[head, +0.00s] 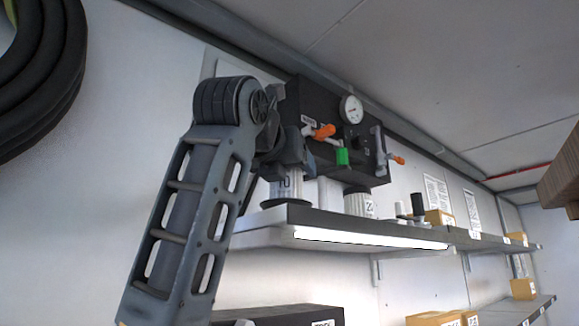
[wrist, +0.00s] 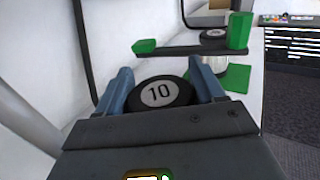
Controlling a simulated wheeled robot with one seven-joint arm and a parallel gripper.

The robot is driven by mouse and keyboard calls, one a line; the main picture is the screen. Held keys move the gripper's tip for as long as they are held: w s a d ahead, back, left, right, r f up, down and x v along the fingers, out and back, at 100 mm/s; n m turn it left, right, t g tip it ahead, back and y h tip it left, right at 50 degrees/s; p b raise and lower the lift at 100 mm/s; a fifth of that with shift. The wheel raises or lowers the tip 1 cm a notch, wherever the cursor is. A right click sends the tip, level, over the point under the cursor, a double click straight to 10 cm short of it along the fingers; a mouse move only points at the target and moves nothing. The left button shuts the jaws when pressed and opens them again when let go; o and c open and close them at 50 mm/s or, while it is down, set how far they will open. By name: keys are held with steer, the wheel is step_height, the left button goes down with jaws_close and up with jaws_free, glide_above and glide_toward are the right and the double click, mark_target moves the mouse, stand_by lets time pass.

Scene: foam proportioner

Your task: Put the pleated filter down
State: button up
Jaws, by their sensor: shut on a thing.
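The pleated filter (head: 287,187) has a white pleated body marked 10 and a dark base. In the wrist view its black top (wrist: 158,94) carries a round pale label with 10. My gripper (head: 285,160) is shut on its upper end, with one blue finger on each side in the wrist view (wrist: 160,88). The filter stands about upright at the near left end of the shelf (head: 345,222). I cannot tell whether its base touches the shelf. My arm hides part of the area to its left.
A second pleated filter (head: 358,203) stands to the right. Small boxes (head: 440,217) sit further along. A lower shelf (head: 515,308) lies beneath.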

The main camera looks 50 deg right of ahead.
steer(key=shift+f, duration=0.15)
steer(key=shift+f+b, duration=0.25)
steer(key=shift+b, duration=0.05)
steer(key=o, duration=1.2)
steer(key=shift+r, duration=0.1)
steer(key=shift+r+p, duration=0.25)
steer(key=shift+p, duration=0.05)
steer(key=b+v, duration=0.3)
steer(key=v, duration=0.9)
steer(key=shift+b, duration=0.4)
